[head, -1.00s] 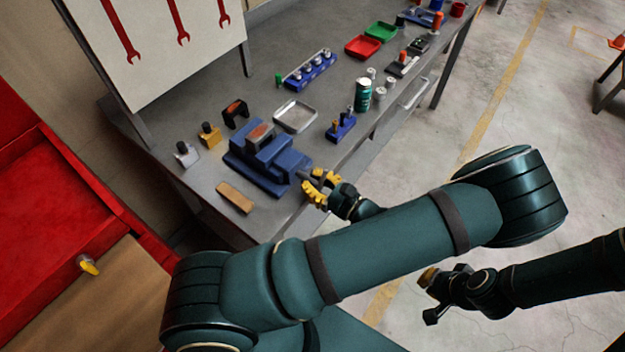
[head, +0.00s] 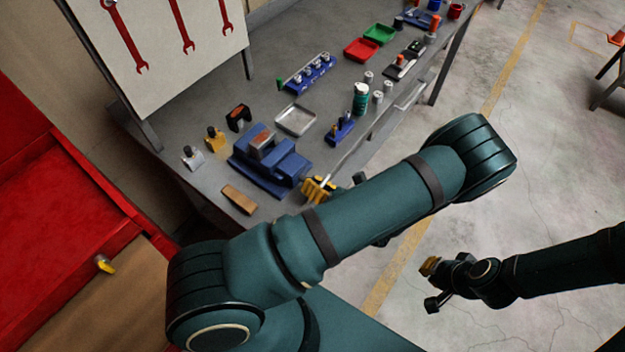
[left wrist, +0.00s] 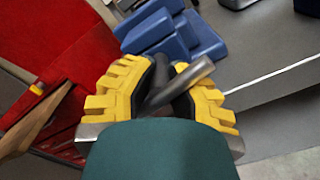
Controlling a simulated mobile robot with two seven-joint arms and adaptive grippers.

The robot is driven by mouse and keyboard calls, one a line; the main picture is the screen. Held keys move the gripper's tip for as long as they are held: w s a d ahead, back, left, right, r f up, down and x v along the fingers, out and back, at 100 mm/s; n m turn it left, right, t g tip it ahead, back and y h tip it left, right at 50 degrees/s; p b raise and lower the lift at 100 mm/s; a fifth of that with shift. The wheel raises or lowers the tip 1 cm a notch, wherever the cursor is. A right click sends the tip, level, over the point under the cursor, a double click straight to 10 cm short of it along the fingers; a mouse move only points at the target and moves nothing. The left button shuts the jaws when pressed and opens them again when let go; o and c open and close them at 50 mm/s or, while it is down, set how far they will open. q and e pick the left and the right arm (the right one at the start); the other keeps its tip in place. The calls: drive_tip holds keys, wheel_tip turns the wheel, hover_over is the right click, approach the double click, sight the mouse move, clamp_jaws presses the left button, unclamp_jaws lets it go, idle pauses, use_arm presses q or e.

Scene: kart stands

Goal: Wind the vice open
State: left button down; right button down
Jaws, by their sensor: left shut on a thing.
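The blue vice (head: 268,162) stands on the grey bench near its front edge, with a brown block seated at its top. It also shows in the left wrist view (left wrist: 170,32). My left gripper (head: 318,188) is at the vice's front end, over the bench edge. In the left wrist view its yellow fingers (left wrist: 160,95) are shut on the grey vice handle (left wrist: 182,82), a bar that sticks out at a slant between them. How far apart the vice jaws are is hard to tell. My right gripper (head: 432,280) hangs over the floor, away from the bench; its finger opening is too small to judge.
A wooden block (head: 239,199) lies left of the vice. A silver tray (head: 296,120), a blue holder (head: 340,130) and a green can (head: 361,97) stand beyond it. A red cabinet (head: 60,220) is at the left.

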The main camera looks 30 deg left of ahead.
use_arm(q)
drive_tip(key=shift+s+f+m+p, duration=0.1)
drive_tip(key=shift+m+p, duration=0.3)
drive_tip(key=shift+m, duration=1.2)
drive_tip(key=c, duration=0.9)
unclamp_jaws()
